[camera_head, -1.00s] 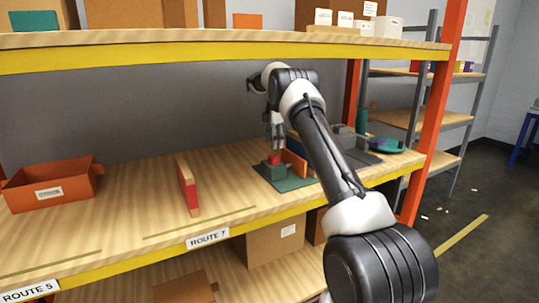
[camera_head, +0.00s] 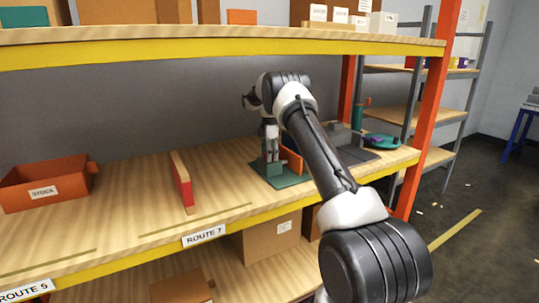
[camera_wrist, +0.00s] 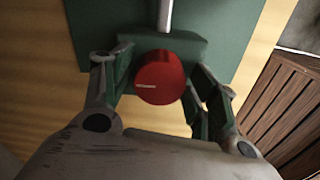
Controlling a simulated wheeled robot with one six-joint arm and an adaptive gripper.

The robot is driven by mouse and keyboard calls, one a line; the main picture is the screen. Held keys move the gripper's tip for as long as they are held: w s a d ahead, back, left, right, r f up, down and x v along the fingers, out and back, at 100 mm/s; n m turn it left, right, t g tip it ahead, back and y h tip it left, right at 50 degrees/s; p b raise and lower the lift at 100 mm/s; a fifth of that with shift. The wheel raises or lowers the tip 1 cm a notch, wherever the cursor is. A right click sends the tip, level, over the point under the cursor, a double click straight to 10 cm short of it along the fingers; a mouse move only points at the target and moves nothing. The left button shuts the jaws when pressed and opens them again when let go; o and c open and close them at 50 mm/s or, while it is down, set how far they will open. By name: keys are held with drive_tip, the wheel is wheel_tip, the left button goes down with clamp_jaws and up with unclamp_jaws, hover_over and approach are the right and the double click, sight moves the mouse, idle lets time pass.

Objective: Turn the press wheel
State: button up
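The press wheel is a red round knob (camera_wrist: 160,78) with a pale mark on its face, set on a green block (camera_wrist: 190,50) in the wrist view. My gripper (camera_wrist: 158,68) has its two fingers apart, one on each side of the knob. Small gaps seem to show between the fingers and the knob; contact is not clear. In the head view my gripper (camera_head: 270,146) points down at the green press base (camera_head: 292,181) on the shelf. The knob is hidden behind the gripper there.
An orange panel (camera_head: 291,160) stands right beside the press. A dark grey mat (camera_head: 358,155) and a teal round tray (camera_head: 382,141) lie farther right. A red-faced divider (camera_head: 183,186) and an orange stock bin (camera_head: 45,187) are to the left. The upper shelf (camera_head: 215,46) runs above.

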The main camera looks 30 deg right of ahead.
drive_tip(key=c, duration=0.6)
